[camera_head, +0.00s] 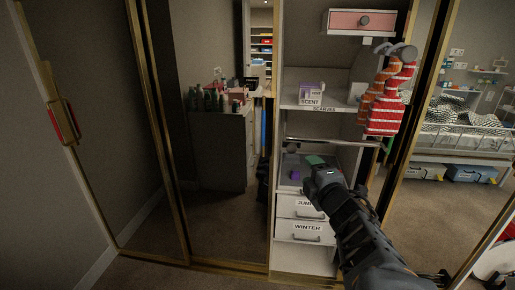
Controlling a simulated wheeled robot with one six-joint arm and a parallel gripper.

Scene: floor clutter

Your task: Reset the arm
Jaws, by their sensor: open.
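My gripper (318,166) is at the end of my dark arm, which reaches up from the lower right. It is in front of the open wardrobe shelving, by a low shelf that holds small purple and green items. Its fingers are small and partly hidden in this view, and I see nothing clearly held in it.
The white shelf unit (305,262) has drawers labelled "WINTER" (307,228) and one partly covered label above. Red patterned clothing (386,112) hangs at the right. A pink-fronted drawer (361,21) is at the top. Gold-framed mirrored doors (163,130) stand at the left. Carpet shows below.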

